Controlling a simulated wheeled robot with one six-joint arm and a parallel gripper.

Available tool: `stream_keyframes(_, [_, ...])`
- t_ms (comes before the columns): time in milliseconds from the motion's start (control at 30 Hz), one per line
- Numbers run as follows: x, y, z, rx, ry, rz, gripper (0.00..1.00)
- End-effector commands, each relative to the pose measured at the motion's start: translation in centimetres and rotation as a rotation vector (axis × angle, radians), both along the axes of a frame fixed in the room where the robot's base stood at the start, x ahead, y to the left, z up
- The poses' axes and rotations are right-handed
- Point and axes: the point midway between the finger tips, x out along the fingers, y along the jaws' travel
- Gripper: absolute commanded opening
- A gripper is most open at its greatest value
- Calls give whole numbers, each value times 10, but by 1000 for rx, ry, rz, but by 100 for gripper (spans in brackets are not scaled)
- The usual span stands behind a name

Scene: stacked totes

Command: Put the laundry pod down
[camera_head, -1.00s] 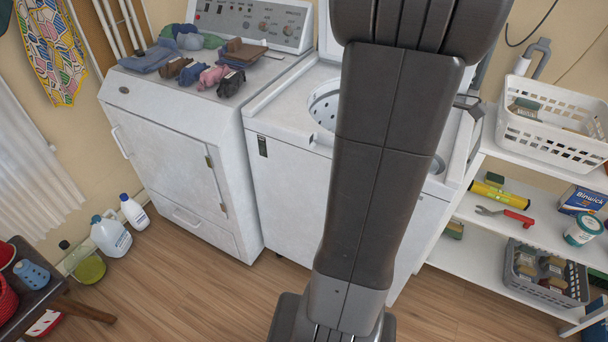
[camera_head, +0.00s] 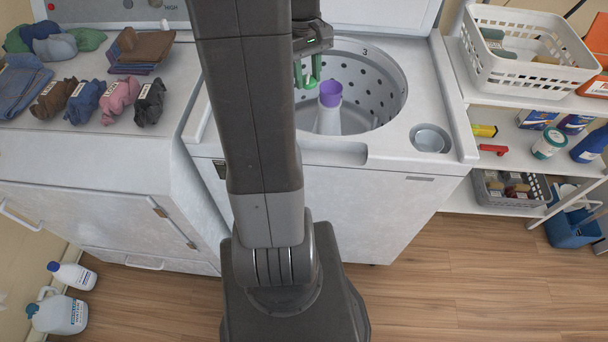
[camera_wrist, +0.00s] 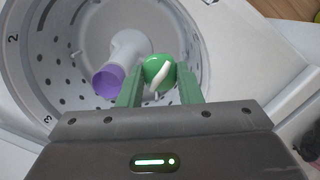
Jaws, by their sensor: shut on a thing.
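The laundry pod (camera_wrist: 155,72) is green and white and sits between the two green fingers of my gripper (camera_wrist: 160,90) in the wrist view. My gripper is shut on it. In the head view my gripper (camera_head: 309,76) is over the open drum of the top-load washer (camera_head: 385,80), toward its left side, and a green bit of the pod (camera_head: 310,84) shows at the fingertips. I cannot tell how far the pod is above the drum floor.
The washer's white agitator with a purple top (camera_head: 330,94) stands in the drum just right of my gripper. Folded clothes and socks (camera_head: 118,98) lie on the dryer at left. A shelf with a white basket (camera_head: 520,50) stands at right.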

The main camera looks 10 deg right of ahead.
Motion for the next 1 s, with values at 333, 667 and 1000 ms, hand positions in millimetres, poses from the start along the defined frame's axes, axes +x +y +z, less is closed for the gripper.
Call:
stream_keyframes(333, [0,0,-20,-2,1,-759,10])
stream_keyframes(667, [-1,0,-37,-6,3,-1481,10])
stream_keyframes(1000, [-1,0,-51,-8,4,-2091,10])
